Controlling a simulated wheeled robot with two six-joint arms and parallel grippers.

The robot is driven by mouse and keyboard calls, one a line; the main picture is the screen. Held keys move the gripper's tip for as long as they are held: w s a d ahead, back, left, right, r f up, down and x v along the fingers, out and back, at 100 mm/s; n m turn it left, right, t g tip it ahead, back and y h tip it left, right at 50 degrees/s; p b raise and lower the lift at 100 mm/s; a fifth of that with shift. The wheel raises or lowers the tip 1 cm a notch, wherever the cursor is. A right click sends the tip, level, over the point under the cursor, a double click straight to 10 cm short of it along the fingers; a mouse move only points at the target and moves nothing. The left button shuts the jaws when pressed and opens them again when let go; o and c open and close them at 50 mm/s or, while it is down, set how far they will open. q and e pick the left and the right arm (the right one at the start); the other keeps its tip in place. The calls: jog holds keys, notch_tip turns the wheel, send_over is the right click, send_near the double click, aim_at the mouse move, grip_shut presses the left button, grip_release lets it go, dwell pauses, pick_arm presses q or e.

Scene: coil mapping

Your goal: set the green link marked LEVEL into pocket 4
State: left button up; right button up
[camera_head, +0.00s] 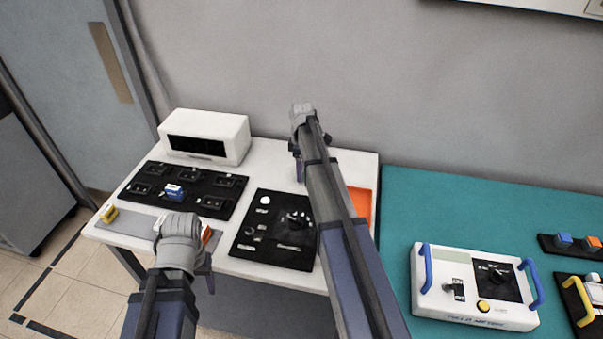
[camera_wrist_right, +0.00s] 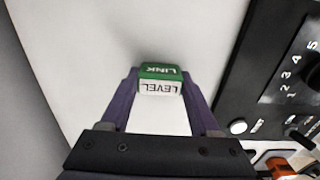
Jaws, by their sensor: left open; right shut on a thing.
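My right gripper (camera_head: 299,165) is over the back of the white table, left of the orange area. In the right wrist view its purple fingers (camera_wrist_right: 160,90) are shut on the green link (camera_wrist_right: 160,72), whose white face reads LEVEL. The head view does not show the link. The black pocket board (camera_head: 152,172) lies to the left, with several pockets; their numbers are too small to read. A blue link (camera_head: 174,192) sits in a front-row pocket, and the others look empty. My left gripper (camera_head: 208,280) is open at the table's front edge, partly hidden by its own wrist.
A white box (camera_head: 205,136) stands behind the pocket board. A black dial panel (camera_head: 270,245) lies right of the board. A grey strip (camera_head: 132,222) at the front holds a yellow link (camera_head: 108,213) and an orange one (camera_head: 207,235). A white device (camera_head: 435,262) stands on the teal table.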

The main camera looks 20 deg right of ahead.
jog(key=c, duration=0.6)
jog(key=shift+r, duration=0.1)
notch_tip(320, 180, up, 10)
jog(key=p, duration=1)
